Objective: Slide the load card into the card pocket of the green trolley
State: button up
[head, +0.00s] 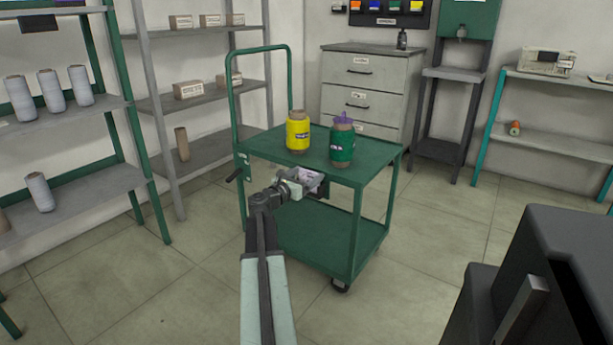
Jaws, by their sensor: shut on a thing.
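The green trolley (258,145) stands in the middle of the head view, with a top deck, a lower shelf and a hoop handle at its left. My gripper (311,183) is at the near edge of the top deck, shut on a small pale card (307,175), which is the load card. My gripper covers much of the card, and the picture is too small to tell whether it touches the trolley. I cannot clearly make out the card pocket; a dark patch shows under the deck edge, just right of my gripper.
A yellow bobbin (298,133) and a green bobbin (342,145) with a purple top stand on the top deck. Shelving with pale cones (52,90) is at left. A grey drawer cabinet (366,85) stands behind. A dark machine (560,260) fills the lower right. Floor between is clear.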

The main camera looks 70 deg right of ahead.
jog(key=shift+f+b, duration=0.5)
dwell(0.3)
jog(key=o, duration=1.4)
jog(key=shift+a, duration=0.1)
jog(key=v, duration=0.7)
jog(key=shift+a, duration=0.3)
jog(key=shift+w, duration=0.1)
